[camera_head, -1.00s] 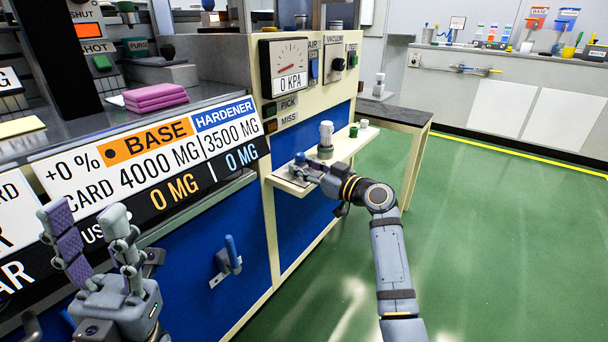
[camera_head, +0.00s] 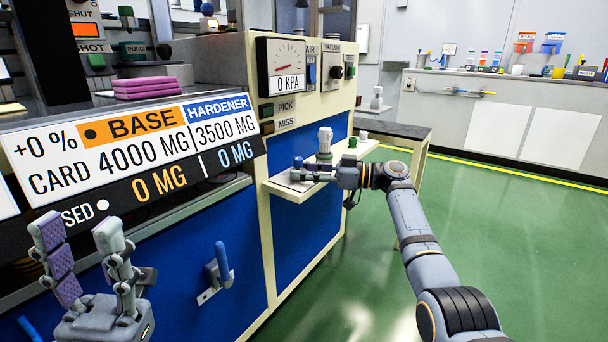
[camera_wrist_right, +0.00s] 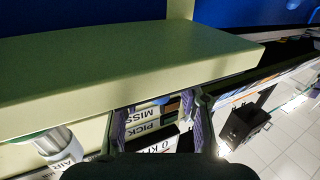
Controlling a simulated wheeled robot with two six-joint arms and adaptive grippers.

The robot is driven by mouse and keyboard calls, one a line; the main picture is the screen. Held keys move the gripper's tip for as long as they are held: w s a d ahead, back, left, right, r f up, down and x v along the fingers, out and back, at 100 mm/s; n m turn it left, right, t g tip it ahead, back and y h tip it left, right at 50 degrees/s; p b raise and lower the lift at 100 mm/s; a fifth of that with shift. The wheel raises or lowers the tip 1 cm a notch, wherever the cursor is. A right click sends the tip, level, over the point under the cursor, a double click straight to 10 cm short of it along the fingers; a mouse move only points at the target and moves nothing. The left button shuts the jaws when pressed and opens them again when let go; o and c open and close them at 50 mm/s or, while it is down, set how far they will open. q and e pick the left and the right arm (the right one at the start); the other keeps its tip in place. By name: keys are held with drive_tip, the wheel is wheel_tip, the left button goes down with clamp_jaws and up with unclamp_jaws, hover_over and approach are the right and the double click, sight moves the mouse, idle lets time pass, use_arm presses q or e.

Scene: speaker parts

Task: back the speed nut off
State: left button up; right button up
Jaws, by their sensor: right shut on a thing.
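My right gripper (camera_head: 304,174) reaches in from the right, low over the cream shelf (camera_head: 287,194), and is shut on a small blue-topped piece (camera_head: 298,162) at its fingertips. The speed nut is too small to make out clearly apart from this piece. A white bottle-like part (camera_head: 325,139) stands upright on the shelf behind the gripper. My left gripper (camera_head: 79,232) is open and empty in front of the display at lower left.
Small green (camera_head: 352,143) and white (camera_head: 363,136) pieces stand at the shelf's far end. A gauge panel (camera_head: 287,66) rises behind the shelf. A blue handle (camera_head: 222,264) sticks out from the blue cabinet front. The green floor at right is open.

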drive_tip(key=shift+f, duration=0.15)
drive_tip(key=o, duration=1.2)
drive_tip(key=d, duration=0.4)
drive_tip(key=s+d, duration=0.1)
drive_tip(key=d, duration=0.3)
drive_tip(key=s+d, duration=0.1)
drive_tip(key=d, duration=0.2)
drive_tip(key=shift+d, duration=0.4)
